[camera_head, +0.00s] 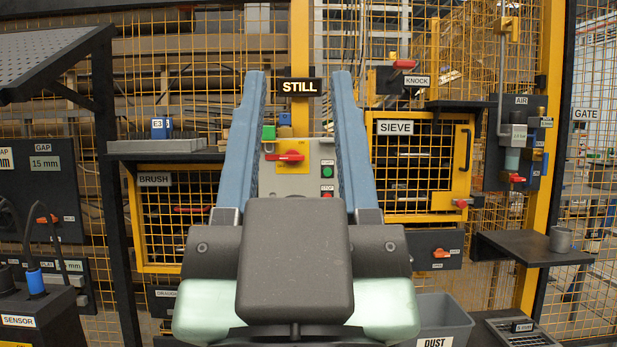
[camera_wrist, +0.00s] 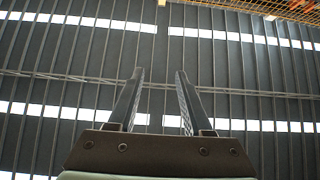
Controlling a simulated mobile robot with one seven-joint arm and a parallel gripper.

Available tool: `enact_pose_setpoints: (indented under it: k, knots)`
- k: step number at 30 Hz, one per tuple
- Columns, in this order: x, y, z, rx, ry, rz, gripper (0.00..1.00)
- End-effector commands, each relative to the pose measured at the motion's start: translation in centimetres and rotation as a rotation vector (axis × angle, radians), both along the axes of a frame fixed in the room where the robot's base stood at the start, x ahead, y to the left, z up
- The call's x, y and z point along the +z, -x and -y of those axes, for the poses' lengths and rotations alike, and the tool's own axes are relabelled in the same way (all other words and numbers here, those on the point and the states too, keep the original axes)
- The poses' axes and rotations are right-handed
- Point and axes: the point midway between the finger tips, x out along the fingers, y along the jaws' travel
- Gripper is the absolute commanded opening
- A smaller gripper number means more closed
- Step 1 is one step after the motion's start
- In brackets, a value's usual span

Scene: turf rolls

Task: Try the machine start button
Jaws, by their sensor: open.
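A grey control panel (camera_head: 295,184) shows between my gripper's fingers in the head view. In the wrist view my gripper (camera_wrist: 159,72) is open against the roof, with no button in sight. The panel's lower part is hidden behind my gripper.
Yellow mesh fencing stands behind. A SIEVE door (camera_head: 412,170) is right, a BRUSH door (camera_head: 180,215) left, and a STILL sign (camera_head: 299,87) above the panel. A shelf (camera_head: 533,247) with a grey cup (camera_head: 560,239) and a DUST bin (camera_head: 437,320) are lower right.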

Motion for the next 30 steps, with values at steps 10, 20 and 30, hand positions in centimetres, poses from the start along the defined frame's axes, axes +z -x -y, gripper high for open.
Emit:
enact_pose_setpoints:
  k: [10,20,30]
  knots:
    - [0.0,0.0,0.0,0.0,0.0,0.0,0.5]
    - [0.0,0.0,0.0,0.0,0.0,0.0,0.0]
    - [0.0,0.0,0.0,0.0,0.0,0.0,0.0]
